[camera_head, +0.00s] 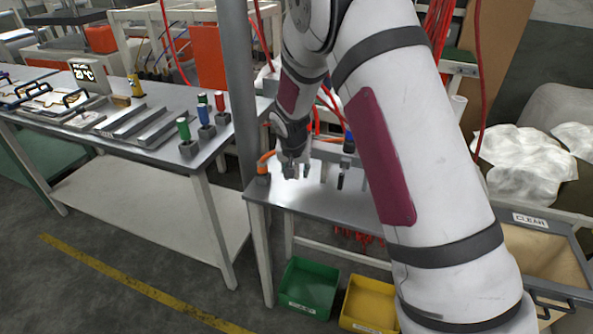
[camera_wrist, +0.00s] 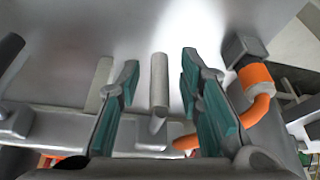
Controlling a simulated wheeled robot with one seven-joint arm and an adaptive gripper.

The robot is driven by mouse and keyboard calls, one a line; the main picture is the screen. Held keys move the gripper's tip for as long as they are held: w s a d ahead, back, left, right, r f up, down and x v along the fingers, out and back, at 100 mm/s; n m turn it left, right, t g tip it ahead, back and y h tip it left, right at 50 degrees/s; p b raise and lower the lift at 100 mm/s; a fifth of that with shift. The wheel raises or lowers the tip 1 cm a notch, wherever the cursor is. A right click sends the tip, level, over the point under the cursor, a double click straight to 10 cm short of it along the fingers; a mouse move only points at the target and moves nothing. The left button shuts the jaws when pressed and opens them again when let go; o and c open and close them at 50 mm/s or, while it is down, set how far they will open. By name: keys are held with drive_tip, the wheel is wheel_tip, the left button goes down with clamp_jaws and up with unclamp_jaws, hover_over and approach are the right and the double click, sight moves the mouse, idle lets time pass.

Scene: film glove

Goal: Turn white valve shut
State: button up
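In the wrist view, my gripper (camera_wrist: 160,72) is open, with teal pads on both fingers. A pale grey valve lever (camera_wrist: 159,82) stands between the fingers, with a visible space on each side. A second pale lever (camera_wrist: 97,86) is just left of the left finger, and a dark lever (camera_wrist: 10,50) is at the far left. I cannot tell by colour which pale lever is the white valve. In the head view, my gripper (camera_head: 292,171) points down at the bench's left end, hiding most of the nearest lever. The black lever (camera_head: 340,182) shows to its right.
An orange pipe elbow (camera_wrist: 257,80) is close to the right finger. The metal bench (camera_head: 330,205) carries the valves; a grey post (camera_head: 238,90) stands behind its left end. A green bin (camera_head: 308,288) and a yellow bin (camera_head: 368,306) are below.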

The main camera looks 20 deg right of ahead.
clamp_jaws()
